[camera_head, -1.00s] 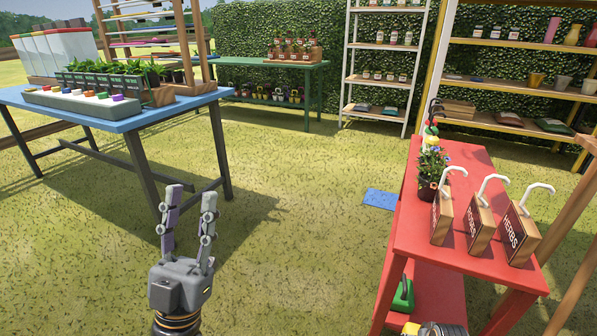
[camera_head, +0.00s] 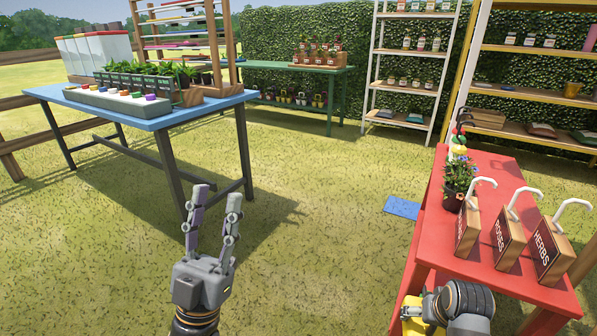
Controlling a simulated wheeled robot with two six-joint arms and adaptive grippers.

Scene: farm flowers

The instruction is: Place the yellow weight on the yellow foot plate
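The yellow weight (camera_head: 411,318) shows at the bottom edge, beside the red table's front left leg. It is partly cut off and partly covered by my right gripper (camera_head: 432,310). That gripper reaches in from the lower right and appears shut on the weight, though its fingertips are hidden. My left gripper (camera_head: 214,214) is open and empty, pointing up over the grass. I cannot make out a yellow foot plate; a flat blue plate (camera_head: 402,207) lies on the grass left of the red table.
The red table (camera_head: 482,243) carries several wooden herb signs (camera_head: 505,240) with white hooks and a potted flower (camera_head: 457,182). A blue table (camera_head: 140,117) with seedlings stands at the left. A green table and shelves stand behind. Open grass lies in the middle.

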